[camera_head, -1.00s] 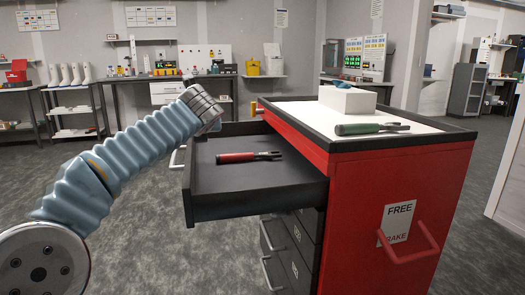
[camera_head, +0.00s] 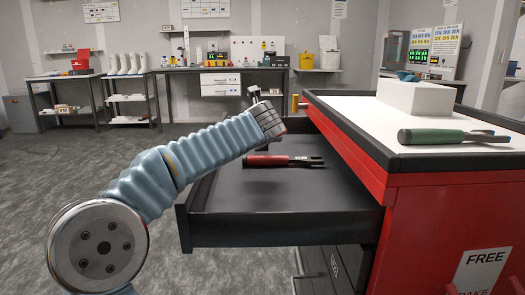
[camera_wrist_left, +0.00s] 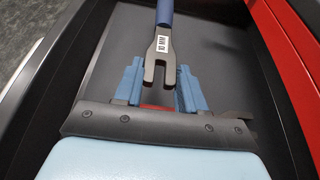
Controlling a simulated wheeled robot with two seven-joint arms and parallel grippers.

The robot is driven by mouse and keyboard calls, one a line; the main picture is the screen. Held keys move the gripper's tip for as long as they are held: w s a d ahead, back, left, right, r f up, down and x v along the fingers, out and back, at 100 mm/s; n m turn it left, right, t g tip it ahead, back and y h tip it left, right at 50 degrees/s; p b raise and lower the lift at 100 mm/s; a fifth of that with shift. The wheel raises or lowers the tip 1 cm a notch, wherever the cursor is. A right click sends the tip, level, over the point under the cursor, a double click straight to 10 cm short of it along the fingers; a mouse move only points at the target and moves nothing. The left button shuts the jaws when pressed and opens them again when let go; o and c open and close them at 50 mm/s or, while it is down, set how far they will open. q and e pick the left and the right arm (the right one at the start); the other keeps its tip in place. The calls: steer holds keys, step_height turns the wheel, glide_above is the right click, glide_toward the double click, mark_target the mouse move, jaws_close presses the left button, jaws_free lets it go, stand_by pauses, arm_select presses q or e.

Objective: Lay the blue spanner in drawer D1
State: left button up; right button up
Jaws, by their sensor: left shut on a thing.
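The blue spanner (camera_wrist_left: 155,45), with a blue handle and a grey forked head bearing a white label, is in my left gripper (camera_wrist_left: 158,85). Its forked end lies between the blue fingers and its handle points away, cut off by the top of the wrist view. In the head view my left gripper (camera_head: 255,94) is small, over the far side of the open drawer (camera_head: 280,232), and hides most of the spanner. The drawer is the top one of the red cabinet; I cannot read a D1 label. My right gripper is not in view.
A red-handled tool (camera_head: 283,161) lies in the drawer. On the cabinet top (camera_head: 350,112) are a green-handled tool (camera_head: 450,136) and a white box (camera_head: 415,98) with a blue item on it. The drawer's front floor is clear.

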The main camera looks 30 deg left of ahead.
arm_select(q)
steer(key=shift+f+b, duration=0.3)
steer(key=shift+f, duration=0.95)
steer(key=shift+f+b, duration=0.3)
steer(key=shift+f, duration=0.35)
steer(key=o, duration=1.2)
steer(key=shift+r, duration=0.3)
steer(key=shift+r+p, duration=0.5)
steer(key=shift+r, duration=0.1)
steer(key=v, duration=1.2)
steer(key=shift+f, duration=0.25)
